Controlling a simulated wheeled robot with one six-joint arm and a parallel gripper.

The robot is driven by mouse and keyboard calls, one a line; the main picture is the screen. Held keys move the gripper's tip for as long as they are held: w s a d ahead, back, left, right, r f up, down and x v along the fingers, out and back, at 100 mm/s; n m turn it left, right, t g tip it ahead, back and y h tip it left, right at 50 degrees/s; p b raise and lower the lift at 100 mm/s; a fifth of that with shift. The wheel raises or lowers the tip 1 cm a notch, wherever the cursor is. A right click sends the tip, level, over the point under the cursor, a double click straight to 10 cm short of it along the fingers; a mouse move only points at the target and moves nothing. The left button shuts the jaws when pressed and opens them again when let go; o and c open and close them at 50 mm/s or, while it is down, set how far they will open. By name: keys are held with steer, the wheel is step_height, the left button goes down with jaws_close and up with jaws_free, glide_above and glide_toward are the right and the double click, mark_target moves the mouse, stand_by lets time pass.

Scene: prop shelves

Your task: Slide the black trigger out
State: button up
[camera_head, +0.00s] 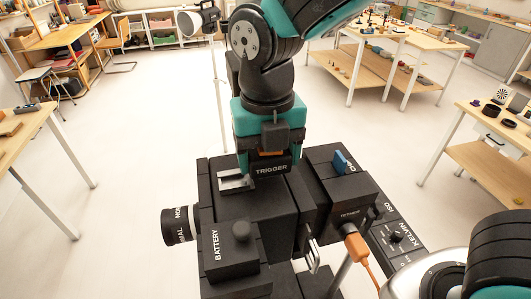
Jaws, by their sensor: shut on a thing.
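The black trigger (271,169) shows as a dark block with a white TRIGGER label, on top of the large black camera-like device (255,208). My gripper (268,153) points down right above the label and is shut on the trigger. A bit of orange shows between the dark jaws. The fingertips' exact contact and the trigger's far side are hidden by my gripper. A silver slotted plate (236,181) lies just left of and below the trigger, on the device's top. I cannot tell how deep the trigger sits in its mount.
The device carries a BATTERY block with a knob (241,232), a round dial (178,226) at left, and a blue lever (340,161) at right. An orange plug with cable (356,245) is at the right front. Tables stand around; the floor between is clear.

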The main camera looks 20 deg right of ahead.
steer(key=shift+w+r+p, duration=0.2)
steer(key=shift+r+p, duration=0.2)
steer(key=shift+r, duration=0.25)
steer(key=shift+w+r+p, duration=0.15)
steer(key=shift+r+p, duration=0.2)
steer(key=shift+r, duration=0.3)
steer(key=shift+s+r+p, duration=0.1)
steer(key=shift+r+p, duration=0.55)
steer(key=shift+s+f, duration=0.1)
